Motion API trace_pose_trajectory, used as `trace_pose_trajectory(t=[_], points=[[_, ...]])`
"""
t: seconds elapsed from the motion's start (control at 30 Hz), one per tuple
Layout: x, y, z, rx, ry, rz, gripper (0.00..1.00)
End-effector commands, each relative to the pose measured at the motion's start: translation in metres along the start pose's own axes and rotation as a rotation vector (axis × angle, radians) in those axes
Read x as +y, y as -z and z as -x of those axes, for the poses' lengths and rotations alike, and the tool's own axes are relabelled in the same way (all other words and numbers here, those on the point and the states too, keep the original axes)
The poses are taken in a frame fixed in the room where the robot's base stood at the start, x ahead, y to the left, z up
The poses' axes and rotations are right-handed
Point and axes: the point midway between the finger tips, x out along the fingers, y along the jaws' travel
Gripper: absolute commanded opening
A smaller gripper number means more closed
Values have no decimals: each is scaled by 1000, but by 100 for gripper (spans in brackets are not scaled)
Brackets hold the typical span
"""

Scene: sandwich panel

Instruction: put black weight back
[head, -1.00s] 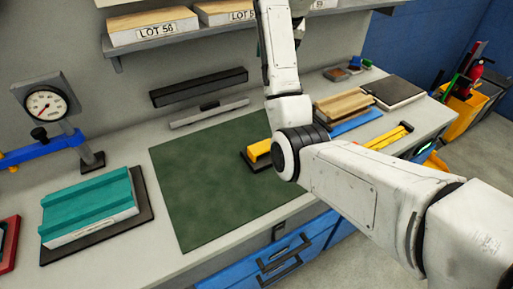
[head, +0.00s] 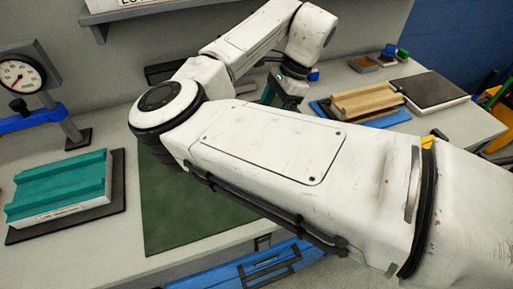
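No piece is clearly identifiable as the black weight. A flat black slab (head: 430,88) lies on a pale board at the right of the bench, in the head view. Part of a long dark bar (head: 163,73) shows by the back wall, mostly behind my arm. My gripper (head: 284,94) points down behind my forearm, left of the wooden profile piece. Its fingertips are hidden, so I cannot tell whether it is open or holds anything.
A wooden profile piece (head: 362,101) lies on a blue base (head: 386,119). A teal ribbed panel (head: 60,185) sits on a dark board at left, below a dial gauge (head: 20,75). The green mat (head: 200,215) is partly covered by my arm. Small blocks (head: 388,52) lie at back right.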

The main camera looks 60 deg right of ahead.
Motion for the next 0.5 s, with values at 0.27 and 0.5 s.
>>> trace_pose_trajectory(t=[0.27,0.5], points=[[4,-1,-39,-3,-12,-6,77],[3,-2,-58,-4,-10,-6,77]])
